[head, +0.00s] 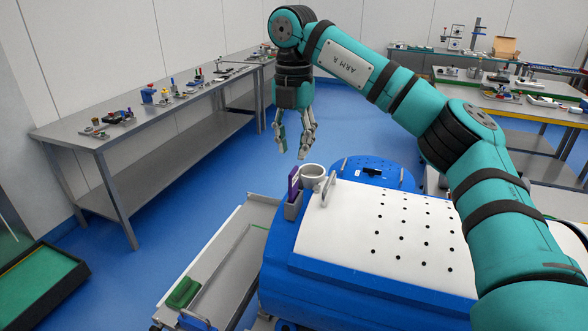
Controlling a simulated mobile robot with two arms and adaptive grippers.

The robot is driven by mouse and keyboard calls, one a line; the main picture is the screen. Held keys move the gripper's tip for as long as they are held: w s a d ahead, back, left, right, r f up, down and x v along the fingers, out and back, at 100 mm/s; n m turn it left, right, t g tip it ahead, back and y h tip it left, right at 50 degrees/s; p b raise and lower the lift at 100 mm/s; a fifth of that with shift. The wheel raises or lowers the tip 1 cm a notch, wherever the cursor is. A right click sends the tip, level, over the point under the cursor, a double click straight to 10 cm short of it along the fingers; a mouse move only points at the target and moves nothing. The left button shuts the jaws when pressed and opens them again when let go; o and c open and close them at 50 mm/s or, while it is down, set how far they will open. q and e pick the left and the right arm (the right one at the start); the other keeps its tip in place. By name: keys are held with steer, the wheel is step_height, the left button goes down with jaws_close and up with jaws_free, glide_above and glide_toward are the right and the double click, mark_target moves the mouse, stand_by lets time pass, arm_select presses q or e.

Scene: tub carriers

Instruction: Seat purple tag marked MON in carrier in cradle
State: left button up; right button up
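A purple tag (293,184) stands upright in a small grey holder (292,208) at the left edge of my white-topped deck. Any lettering on it is too small to read. My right gripper (292,153) hangs pointing down above and slightly behind the tag, with its fingers apart. No tag shows between the fingers, and it appears clear of the holder. My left gripper is not in view. I cannot pick out the carrier or its cradle with certainty; small items on the left bench (117,148) are too small to tell apart.
A pale ring-shaped cup (313,172) and a metal handle (327,191) are beside the holder. A side tray (238,250) holds a green block (183,292). A dark-rimmed green bin (38,285) lies lower left. Tables stand back right.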

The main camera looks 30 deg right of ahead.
step_height(320, 180, up, 5)
steer(key=shift+f, duration=0.2)
stand_by(0.5)
